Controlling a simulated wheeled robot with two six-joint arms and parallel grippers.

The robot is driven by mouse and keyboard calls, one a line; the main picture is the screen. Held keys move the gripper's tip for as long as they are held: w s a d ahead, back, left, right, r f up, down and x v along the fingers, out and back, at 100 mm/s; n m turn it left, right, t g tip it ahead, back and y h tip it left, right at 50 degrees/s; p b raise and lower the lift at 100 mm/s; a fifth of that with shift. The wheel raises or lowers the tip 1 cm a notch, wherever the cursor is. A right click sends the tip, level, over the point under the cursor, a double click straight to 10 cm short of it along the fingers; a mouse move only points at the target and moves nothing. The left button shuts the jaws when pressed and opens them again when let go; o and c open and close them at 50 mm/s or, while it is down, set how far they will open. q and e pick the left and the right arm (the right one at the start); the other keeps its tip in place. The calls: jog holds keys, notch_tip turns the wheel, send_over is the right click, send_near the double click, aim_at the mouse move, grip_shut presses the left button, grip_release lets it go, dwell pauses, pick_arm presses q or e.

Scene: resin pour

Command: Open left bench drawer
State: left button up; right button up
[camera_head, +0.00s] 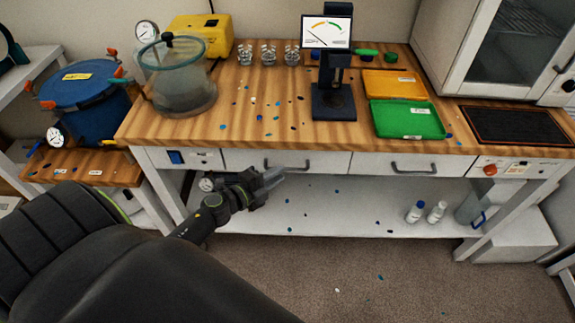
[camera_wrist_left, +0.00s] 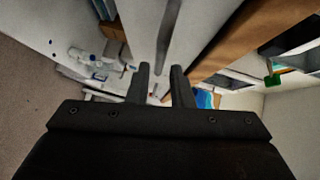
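The left bench drawer (camera_head: 240,159) has a white front under the wooden bench top and looks shut. Its dark bar handle (camera_head: 287,167) is partly beside my fingertips. My left gripper (camera_head: 274,178) is just in front of and slightly below the handle in the head view, apparently not around it. In the left wrist view the two fingers (camera_wrist_left: 162,72) are parted with nothing clearly between them. My right gripper is not in view.
The right drawer (camera_head: 375,164) also looks shut. Above stand a glass chamber (camera_head: 183,85), a dial gauge stand (camera_head: 333,101) and a green tray (camera_head: 408,120). The white lower shelf (camera_head: 330,210) holds bottles (camera_head: 415,211). The floor in front is open.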

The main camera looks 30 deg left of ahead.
aim_at(287, 169)
pick_arm(q)
jog(key=x, duration=0.5)
grip_shut()
